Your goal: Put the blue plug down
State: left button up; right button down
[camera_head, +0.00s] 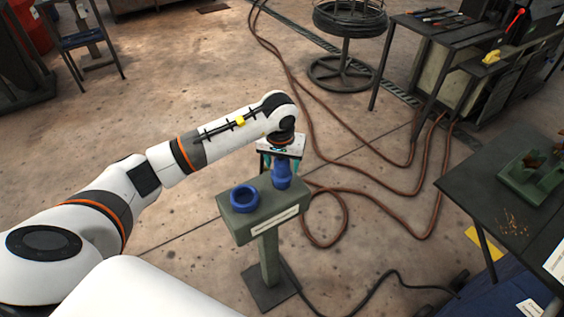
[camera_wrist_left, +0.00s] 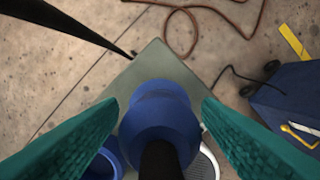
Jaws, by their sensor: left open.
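The blue plug (camera_head: 281,178) stands upright on the right part of the top of a small green pedestal (camera_head: 236,231). In the left wrist view the plug (camera_wrist_left: 158,110) is in the middle, with a black part at the bottom of the picture. My left gripper (camera_head: 280,159) is right over the plug, its teal fingers pointing down. In the left wrist view the two fingers of the gripper (camera_wrist_left: 160,118) are spread, one on each side of the plug, with gaps between. The lower plug is partly hidden from above. My right gripper is not in view.
A blue ring (camera_head: 244,198) lies on the pedestal, left of the plug. A white-rimmed round part (camera_wrist_left: 207,164) shows right of the plug in the wrist view. Hoses (camera_head: 395,190) run over the floor behind. A dark table (camera_head: 470,185) stands to the right.

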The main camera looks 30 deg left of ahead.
pick_arm(q)
jog(key=r, duration=0.3)
jog(key=s+r, duration=0.1)
jog(key=r, duration=0.7)
jog(key=shift+s+d+r+b, duration=0.15)
jog(key=shift+s+d+b, duration=0.05)
jog(key=shift+s+b, duration=0.15)
